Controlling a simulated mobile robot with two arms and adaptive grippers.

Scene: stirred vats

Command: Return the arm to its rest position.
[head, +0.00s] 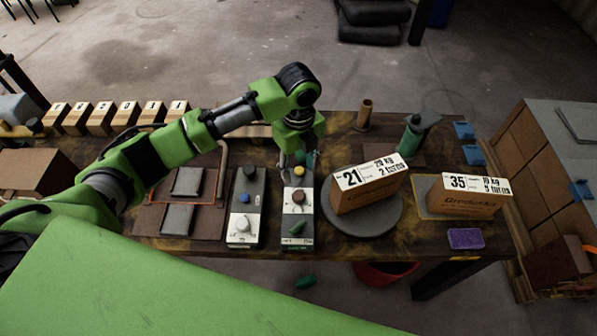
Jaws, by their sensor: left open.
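My left arm (160,155) comes in from the left, green and black, bent at a raised elbow over the table (440,135). My right gripper is out of view.
A second control box (247,213) stands to the left. A carton marked 21 (368,192) sits on a round grey plate (362,221); a carton marked 35 (465,203) is further right. A green bottle (411,137) stands behind. Wooden numbered blocks (101,119) line the back left.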

